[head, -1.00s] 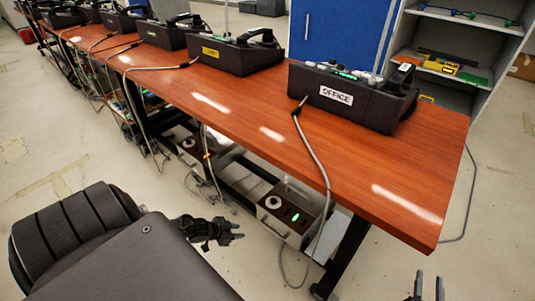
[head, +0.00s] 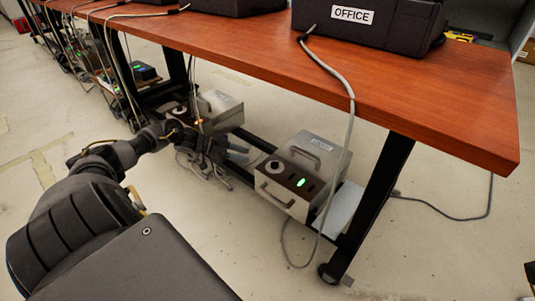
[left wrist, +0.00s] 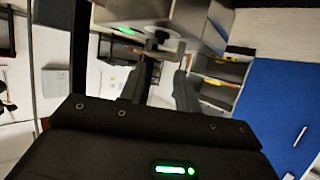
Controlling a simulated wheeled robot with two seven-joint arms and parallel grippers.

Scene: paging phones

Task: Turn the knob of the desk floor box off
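In the left wrist view the gripper fingers (left wrist: 163,88) are spread and empty, pointing toward a box (left wrist: 190,18) with a dark knob shape, a green light and a handle. A dark part of my right gripper (head: 529,277) shows at the right edge, mostly cut off.
The wooden desk (head: 450,125) overhangs the boxes, with a dark leg (head: 375,200) right of the near box. A grey cable (head: 340,120) hangs in front of that box. A second floor box (head: 220,108) with an orange light stands farther left. Loose cables lie around my left gripper.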

